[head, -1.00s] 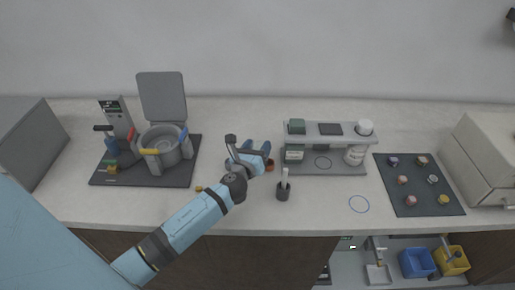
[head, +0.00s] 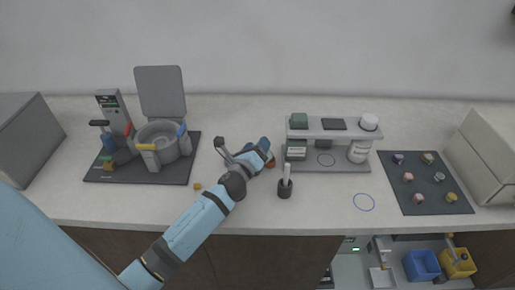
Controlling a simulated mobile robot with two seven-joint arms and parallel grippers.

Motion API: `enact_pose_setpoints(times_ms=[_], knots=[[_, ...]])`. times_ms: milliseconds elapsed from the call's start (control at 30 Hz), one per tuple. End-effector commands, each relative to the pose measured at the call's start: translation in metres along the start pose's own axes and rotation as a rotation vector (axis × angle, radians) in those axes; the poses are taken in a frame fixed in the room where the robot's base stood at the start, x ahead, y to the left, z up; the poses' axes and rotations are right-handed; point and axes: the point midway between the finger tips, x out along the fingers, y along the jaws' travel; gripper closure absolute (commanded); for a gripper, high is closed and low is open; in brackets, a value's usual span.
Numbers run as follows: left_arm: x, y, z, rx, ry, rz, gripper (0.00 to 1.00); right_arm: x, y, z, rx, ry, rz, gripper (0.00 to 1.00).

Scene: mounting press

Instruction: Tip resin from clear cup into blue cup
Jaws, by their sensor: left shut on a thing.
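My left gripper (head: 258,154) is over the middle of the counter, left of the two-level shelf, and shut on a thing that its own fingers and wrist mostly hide. I cannot make out the clear cup or its resin. A dark blue shape (head: 264,143) shows at the gripper's far side; I cannot tell whether it is the blue cup or a finger. A small orange-brown thing (head: 271,162) shows just right of the gripper; I cannot tell if they touch. My right gripper is not in view.
The mounting press (head: 160,142) with its raised lid stands on a dark mat at left. A dark holder (head: 285,190) with a white stick stands near the gripper. The shelf (head: 335,133) holds boxes and jars. A dark mat (head: 420,195) with several small pieces lies at right.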

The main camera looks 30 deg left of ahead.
Motion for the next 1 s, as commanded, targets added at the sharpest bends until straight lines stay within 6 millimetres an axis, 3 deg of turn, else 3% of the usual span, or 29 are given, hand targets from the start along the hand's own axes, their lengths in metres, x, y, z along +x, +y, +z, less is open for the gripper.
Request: enact_pose_setpoints(times_ms=[367,600,767,1000], knots=[[0.0,0.011,-0.006,-0.269,-0.001,0.0,0.69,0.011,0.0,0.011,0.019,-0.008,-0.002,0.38],[0.0,0.019,-0.004,-0.562,-0.001,0.001,0.69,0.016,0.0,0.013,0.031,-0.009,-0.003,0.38],[0.0,0.02,0.002,-0.755,-0.001,0.002,0.69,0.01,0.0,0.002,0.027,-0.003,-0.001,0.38],[0.0,0.025,0.005,-0.952,-0.001,0.001,0.69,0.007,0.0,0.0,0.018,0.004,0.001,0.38]])
